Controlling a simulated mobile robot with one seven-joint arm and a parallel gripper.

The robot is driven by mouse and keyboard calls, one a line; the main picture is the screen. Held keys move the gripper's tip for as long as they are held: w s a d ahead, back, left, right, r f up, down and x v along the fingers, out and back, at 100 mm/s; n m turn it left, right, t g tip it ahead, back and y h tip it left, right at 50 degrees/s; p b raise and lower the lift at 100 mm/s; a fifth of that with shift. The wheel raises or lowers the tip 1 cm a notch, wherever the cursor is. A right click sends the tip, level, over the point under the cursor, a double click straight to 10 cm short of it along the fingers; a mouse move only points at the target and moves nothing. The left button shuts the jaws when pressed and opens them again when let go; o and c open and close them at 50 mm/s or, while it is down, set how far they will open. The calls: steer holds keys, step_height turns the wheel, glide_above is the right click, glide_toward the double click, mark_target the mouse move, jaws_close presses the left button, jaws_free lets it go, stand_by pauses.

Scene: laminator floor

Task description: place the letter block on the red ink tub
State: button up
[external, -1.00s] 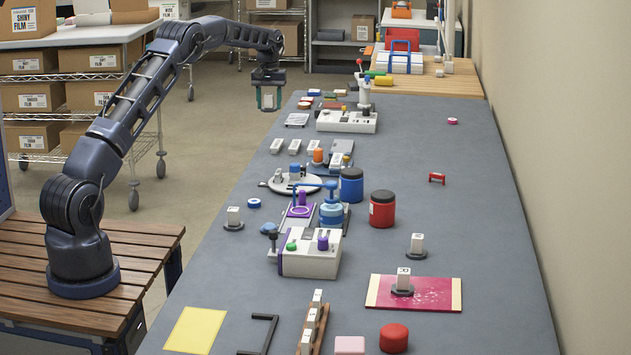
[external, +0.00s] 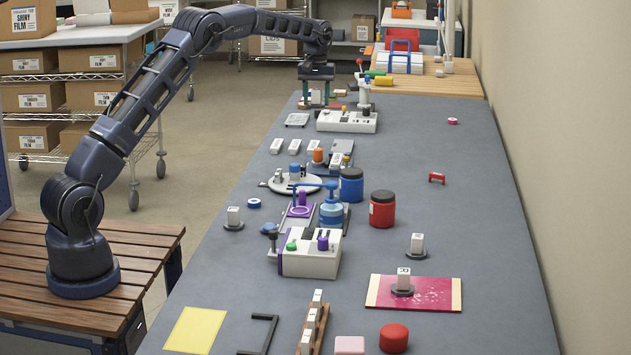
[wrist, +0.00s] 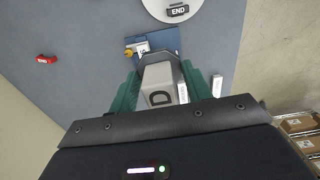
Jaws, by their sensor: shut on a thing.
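My gripper (external: 316,97), with green fingers, is at the far end of the grey table, above its left side. It is shut on a white letter block (wrist: 158,88) marked D, which fills the space between the green fingers in the wrist view. The block is hard to make out in the external view. The red ink tub (external: 382,212), a red jar with a dark lid, stands upright right of the table's middle, well nearer the camera than my gripper. I cannot make out the tub in the wrist view.
A blue tub (external: 351,186) stands close behind and left of the red one. A blue pump bottle (external: 331,208) and a white device (external: 310,256) stand left of it. A white lever machine (external: 346,121) is near my gripper. The table's right side is mostly clear.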

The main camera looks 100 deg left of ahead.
steer(key=w+d+r, duration=0.2)
steer(key=w+d, duration=0.5)
steer(key=d, duration=0.1)
steer(key=w+d+r, duration=0.2)
steer(key=w+d, duration=0.6)
steer(key=d, duration=0.1)
steer(key=r, duration=0.2)
glide_above(383, 194)
step_height(383, 194, down, 20)
steer(key=shift+a, duration=0.1)
steer(key=o, duration=1.3)
steer(key=shift+f, duration=0.15)
